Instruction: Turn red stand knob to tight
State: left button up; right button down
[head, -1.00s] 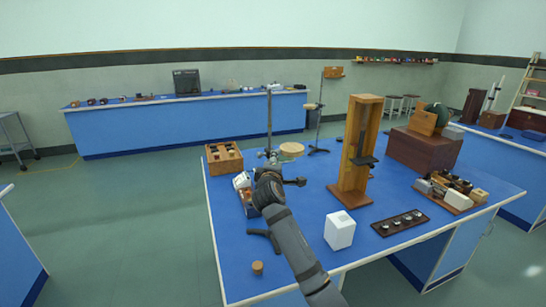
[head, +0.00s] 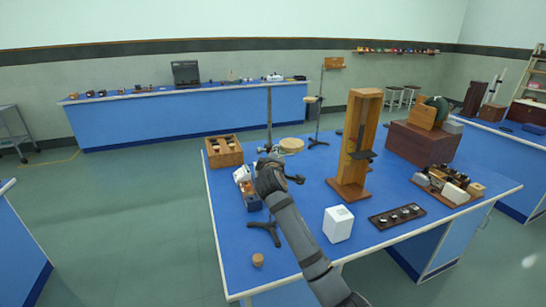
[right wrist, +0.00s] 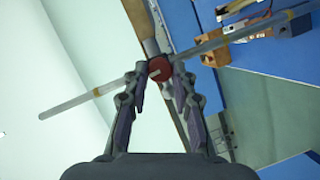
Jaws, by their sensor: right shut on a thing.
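The red knob (right wrist: 160,68) shows in the right wrist view, on a clamp fitting at a long thin stand rod (right wrist: 85,97). My right gripper (right wrist: 161,76) is shut on the knob, with one finger on each side of it. In the head view my right gripper (head: 268,172) is at the lower part of the upright stand rod (head: 269,115) and hides the knob. A round wooden disc (head: 291,144) sits just right of the rod. A black tripod foot (head: 265,232) lies below the gripper on the blue bench. The left gripper is out of view.
A wooden compartment box (head: 224,154) is left of the stand. A tall wooden frame (head: 355,150), a white block (head: 338,223) and a dark tray (head: 397,217) stand to the right. A small cork-like piece (head: 258,260) is near the front. Bare bench surrounds that piece.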

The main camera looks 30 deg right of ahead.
jog(key=c, duration=1.1)
grip_release()
jog(key=v, duration=1.2)
jog(key=shift+f, duration=0.15)
